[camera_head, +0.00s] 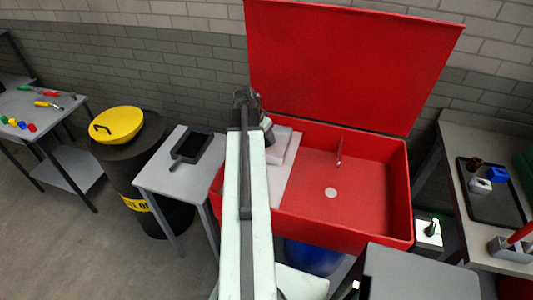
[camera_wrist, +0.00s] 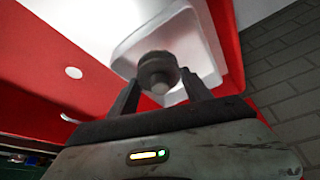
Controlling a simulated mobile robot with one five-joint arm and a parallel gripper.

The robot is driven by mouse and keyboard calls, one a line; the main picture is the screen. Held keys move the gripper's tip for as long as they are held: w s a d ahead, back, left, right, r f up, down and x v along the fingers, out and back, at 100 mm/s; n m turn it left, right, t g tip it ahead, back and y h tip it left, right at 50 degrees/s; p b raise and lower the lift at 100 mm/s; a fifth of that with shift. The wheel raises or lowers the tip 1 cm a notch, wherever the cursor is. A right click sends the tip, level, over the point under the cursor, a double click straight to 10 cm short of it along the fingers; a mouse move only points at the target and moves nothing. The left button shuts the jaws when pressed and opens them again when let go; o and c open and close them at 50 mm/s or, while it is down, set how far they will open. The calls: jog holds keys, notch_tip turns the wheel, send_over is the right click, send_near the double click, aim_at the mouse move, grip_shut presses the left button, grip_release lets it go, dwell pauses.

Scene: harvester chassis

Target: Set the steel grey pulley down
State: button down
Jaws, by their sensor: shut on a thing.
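The steel grey pulley (camera_wrist: 157,68) is between the two fingers of my gripper (camera_wrist: 160,82) in the wrist view. My gripper is shut on it. Behind the pulley in that view is a white tray (camera_wrist: 208,62) with a raised rim; I cannot tell whether the pulley touches it. In the head view my arm reaches over the left part of the red parts washer (camera_head: 370,190), and the white tray (camera_head: 292,150) shows just right of my arm's end. My arm partly hides the tray, and the pulley is hard to make out there.
The washer's red lid (camera_head: 350,60) stands open behind. A small grey table (camera_head: 180,182) with a black dustpan-like tray (camera_head: 191,147) is left of my arm, beside a black bin with a yellow lid (camera_head: 118,124). A bench (camera_head: 455,190) stands at right. The washer's right floor is mostly clear.

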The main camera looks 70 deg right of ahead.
notch_tip(320, 180, down, 8)
jog(key=b, duration=0.6)
jog(key=shift+r, duration=0.3)
jog(key=shift+f, duration=0.1)
jog(key=c, duration=0.7)
grip_release()
jog(key=shift+c, duration=0.2)
jog(key=p+v, duration=1.1)
jog(key=v, duration=0.1)
